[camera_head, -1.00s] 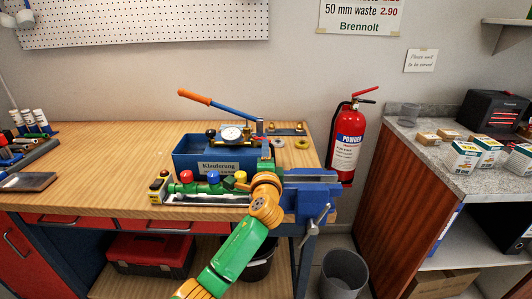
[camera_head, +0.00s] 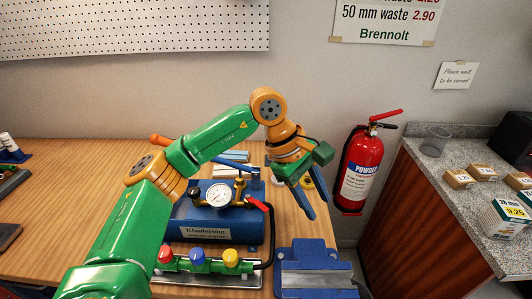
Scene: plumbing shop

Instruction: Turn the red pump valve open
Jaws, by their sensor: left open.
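The blue test pump (camera_head: 207,226) stands on the wooden bench, with a round gauge (camera_head: 218,195) and an orange-ended handle (camera_head: 160,140) partly hidden behind my left arm. A small red valve lever (camera_head: 257,204) sits at its right end, where a black hose begins. My left gripper (camera_head: 318,208) has blue fingers and hangs to the right of the pump, pointing down. It is open and empty, apart from the red lever in the picture. My right gripper is out of view.
A rail with red, blue and yellow knobs (camera_head: 200,256) lies in front of the pump. A blue vise (camera_head: 315,256) sits at the bench's front right. A red fire extinguisher (camera_head: 360,168) hangs on the wall. A grey counter (camera_head: 470,205) stands at the right.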

